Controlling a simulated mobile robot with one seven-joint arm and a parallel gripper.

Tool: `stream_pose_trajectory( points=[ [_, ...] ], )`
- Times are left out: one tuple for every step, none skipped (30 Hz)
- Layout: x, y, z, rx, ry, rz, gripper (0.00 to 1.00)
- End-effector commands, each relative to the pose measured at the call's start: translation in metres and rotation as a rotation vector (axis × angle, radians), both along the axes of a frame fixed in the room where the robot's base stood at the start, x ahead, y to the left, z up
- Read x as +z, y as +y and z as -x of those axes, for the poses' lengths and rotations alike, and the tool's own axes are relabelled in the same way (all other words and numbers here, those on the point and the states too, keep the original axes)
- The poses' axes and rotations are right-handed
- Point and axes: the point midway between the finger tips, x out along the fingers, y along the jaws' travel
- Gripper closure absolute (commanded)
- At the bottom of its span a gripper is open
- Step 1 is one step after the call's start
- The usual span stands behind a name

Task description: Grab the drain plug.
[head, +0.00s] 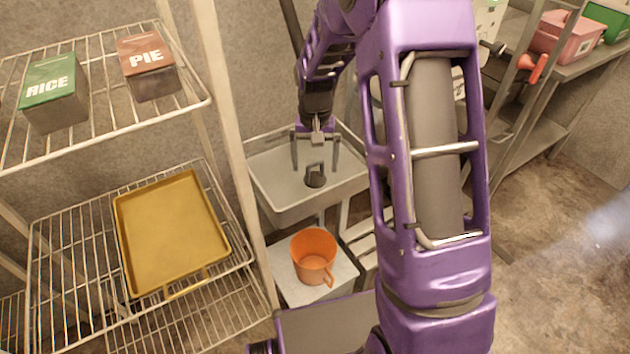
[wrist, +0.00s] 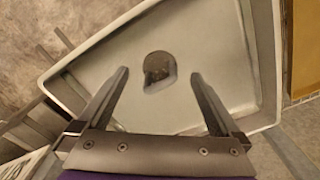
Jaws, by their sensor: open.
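The drain plug (head: 315,176) is a dark, rounded piece with an upright handle in the grey sink basin (head: 275,202). In the wrist view the drain plug (wrist: 159,68) shows beyond my fingertips, near the middle of the picture, with a shadow or opening beside it. My gripper (head: 315,168) is over the basin, pointing down, with its two fingers spread wide. In the wrist view my gripper (wrist: 160,73) is empty, with one finger on each side of the plug's line. I see no contact with the plug.
A wire rack on the left holds a RICE box (head: 53,92), a PIE box (head: 148,68) and a yellow tray (head: 171,232). An orange pitcher (head: 313,256) stands below the sink. A steel table (head: 585,62) with bins is at the right. The sink walls rise around the plug.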

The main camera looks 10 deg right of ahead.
Motion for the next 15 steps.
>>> stream_pose_trajectory(
  points=[
    [-0.002, 0.0, 0.0, 0.0, 0.0, 0.0, 0.0],
    [-0.003, 0.0, 0.0, 0.0, 0.0, 0.0, 0.0],
    [-0.005, 0.0, 0.0, 0.0, 0.0, 0.0, 0.0],
    [-0.007, 0.0, 0.0, 0.0, 0.0, 0.0, 0.0],
    [-0.009, 0.0, 0.0, 0.0, 0.001, 0.0, 0.0],
    [-0.014, 0.0, 0.0, 0.0, 0.002, -0.001, 0.0],
    [-0.017, 0.0, 0.0, 0.0, 0.003, 0.0, 0.0],
    [-0.021, 0.0, 0.0, 0.0, 0.003, 0.0, 0.0],
    [-0.028, 0.0, -0.001, 0.0, 0.003, -0.001, 0.0],
    [-0.033, 0.001, -0.001, 0.0, 0.003, -0.001, 0.0],
    [-0.038, 0.001, -0.002, 0.0, 0.004, -0.001, 0.0],
    [-0.044, 0.001, -0.002, -0.001, 0.003, -0.001, 0.0],
    [-0.048, 0.001, -0.002, -0.001, 0.003, -0.001, 0.0],
    [-0.051, 0.001, -0.002, -0.001, 0.003, -0.001, 0.0],
    [-0.054, 0.001, -0.002, -0.001, 0.002, -0.001, 0.0]
  ],
)
